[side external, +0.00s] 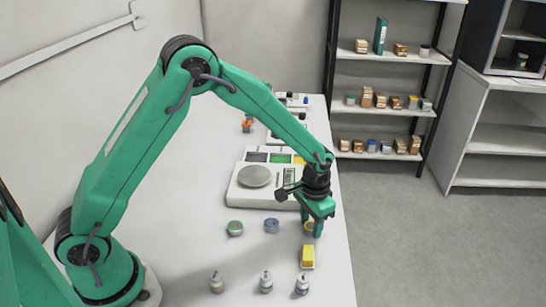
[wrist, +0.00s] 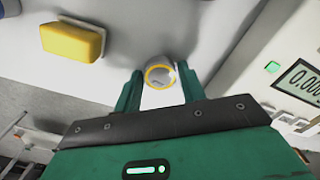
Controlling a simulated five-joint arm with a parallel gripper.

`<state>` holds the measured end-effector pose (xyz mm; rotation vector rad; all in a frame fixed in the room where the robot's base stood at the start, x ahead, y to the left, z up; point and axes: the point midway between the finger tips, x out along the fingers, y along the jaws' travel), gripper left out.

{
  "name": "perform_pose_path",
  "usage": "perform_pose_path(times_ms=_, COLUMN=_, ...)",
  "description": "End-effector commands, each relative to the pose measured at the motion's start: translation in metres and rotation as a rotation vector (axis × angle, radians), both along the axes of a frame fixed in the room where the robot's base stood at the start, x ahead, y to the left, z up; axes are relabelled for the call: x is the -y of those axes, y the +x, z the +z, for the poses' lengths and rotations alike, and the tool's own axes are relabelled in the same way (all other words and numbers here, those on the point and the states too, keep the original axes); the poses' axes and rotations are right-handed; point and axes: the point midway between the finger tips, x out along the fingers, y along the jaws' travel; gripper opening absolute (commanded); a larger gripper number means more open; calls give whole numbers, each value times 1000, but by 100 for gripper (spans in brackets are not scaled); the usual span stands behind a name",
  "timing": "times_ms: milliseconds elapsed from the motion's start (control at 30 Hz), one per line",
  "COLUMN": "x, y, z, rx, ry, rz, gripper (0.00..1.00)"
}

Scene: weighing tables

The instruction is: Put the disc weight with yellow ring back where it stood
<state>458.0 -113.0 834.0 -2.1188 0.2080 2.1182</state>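The disc weight with yellow ring (wrist: 160,76) lies between the two fingertips of my gripper (wrist: 160,70) in the wrist view. Only a narrow margin, if any, shows between its rim and each finger, so I cannot tell whether they touch. In the side external view the weight (side external: 308,225) is mostly covered by my gripper (side external: 311,230), which points down low over the table. The weight is at or close to the tabletop, in line with a green-ringed disc (side external: 235,228) and a blue-ringed disc (side external: 271,225).
A yellow block (side external: 308,257) lies just in front of my gripper. Three small bottles (side external: 266,283) stand near the front. The scale (side external: 254,176) is behind, its pan empty. The table's right edge is close by; shelves (side external: 385,105) stand beyond.

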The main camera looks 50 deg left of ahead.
Motion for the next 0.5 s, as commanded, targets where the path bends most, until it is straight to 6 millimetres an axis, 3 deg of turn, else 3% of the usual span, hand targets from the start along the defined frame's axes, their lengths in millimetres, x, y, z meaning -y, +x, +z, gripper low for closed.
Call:
perform_pose_path(times_ms=67, x=0, y=0, z=0, rx=0, ry=0, rz=0, gripper=57)
perform_pose_path(times_ms=500, x=0, y=0, z=4, rx=1, ry=0, rz=0, gripper=57)
